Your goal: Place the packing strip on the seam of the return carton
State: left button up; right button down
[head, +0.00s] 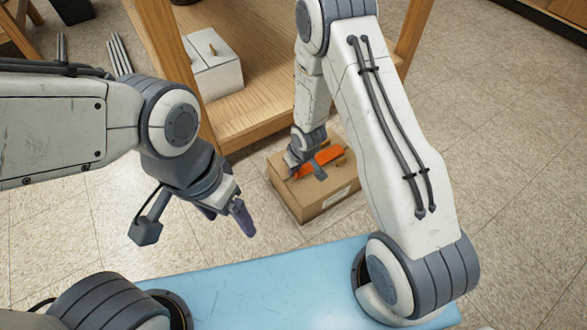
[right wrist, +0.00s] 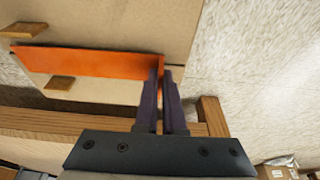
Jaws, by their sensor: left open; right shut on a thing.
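The packing strip (head: 329,155) is a flat orange piece over the top of the brown return carton (head: 316,207), which stands on the floor. In the right wrist view the strip (right wrist: 90,62) runs across the carton top (right wrist: 110,22), between two small brown tabs. My right gripper (head: 302,172) is shut on one end of the strip; its dark fingers (right wrist: 161,85) are closed there. I cannot tell whether the strip touches the carton. The seam is hidden. My left gripper (head: 226,213) is open and empty, in the air left of the carton.
A wooden shelf unit (head: 250,110) stands right behind the carton, with a white box (head: 214,70) on it. A blue surface (head: 250,285) lies in front. Tiled floor (head: 500,130) is clear to the right.

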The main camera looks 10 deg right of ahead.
jog(key=shift+f+b, duration=0.3)
jog(key=shift+f, duration=0.15)
jog(key=c, duration=0.9)
grip_release()
jog(key=shift+c, duration=0.2)
jog(key=p+v, duration=0.6)
jog(key=v, duration=0.4)
jog(key=shift+r+p, duration=0.25)
jog(key=shift+p, duration=0.15)
